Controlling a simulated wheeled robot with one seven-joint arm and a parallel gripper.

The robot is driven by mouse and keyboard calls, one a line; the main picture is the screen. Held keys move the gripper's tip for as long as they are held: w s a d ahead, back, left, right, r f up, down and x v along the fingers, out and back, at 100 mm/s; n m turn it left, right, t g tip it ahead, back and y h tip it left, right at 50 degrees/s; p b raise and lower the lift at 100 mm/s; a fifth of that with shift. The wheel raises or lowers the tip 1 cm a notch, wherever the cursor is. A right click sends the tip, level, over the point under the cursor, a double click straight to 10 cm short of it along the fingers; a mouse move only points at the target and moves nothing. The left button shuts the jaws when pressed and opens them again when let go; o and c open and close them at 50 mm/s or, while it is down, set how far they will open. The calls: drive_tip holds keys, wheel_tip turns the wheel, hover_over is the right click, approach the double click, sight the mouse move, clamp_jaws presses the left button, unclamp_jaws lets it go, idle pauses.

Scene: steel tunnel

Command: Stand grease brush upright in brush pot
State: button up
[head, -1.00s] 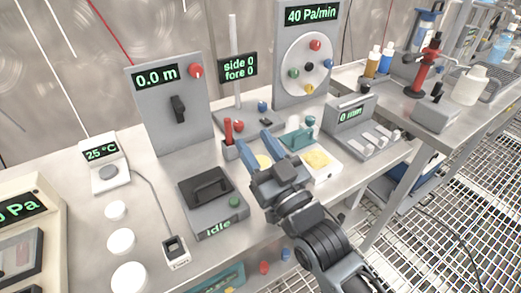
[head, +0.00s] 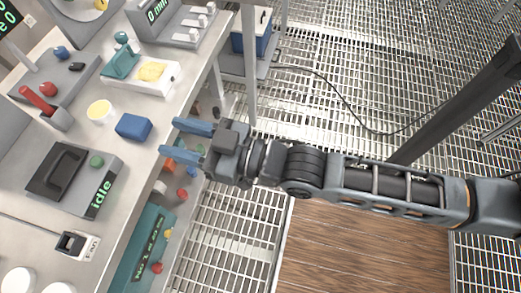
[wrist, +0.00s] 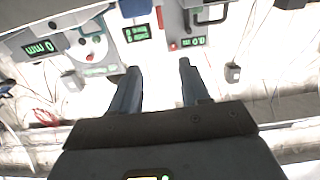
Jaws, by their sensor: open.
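A round yellow-topped tin (head: 100,110) and a blue block (head: 133,127) lie between pot and gripper. A grey "idle" device (head: 75,180) is nearer. A white tray with a yellow patch (head: 150,73) stands behind. Open grating floor (head: 330,90) lies to the right.

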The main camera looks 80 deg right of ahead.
drive_tip(key=s+r+g, duration=0.1)
drive_tip(key=s+g, duration=0.2)
drive_tip(key=s, duration=1.6)
drive_tip(key=shift+r+g, duration=0.35)
drive_tip(key=shift+g, duration=0.05)
drive_tip(key=shift+o, duration=0.5)
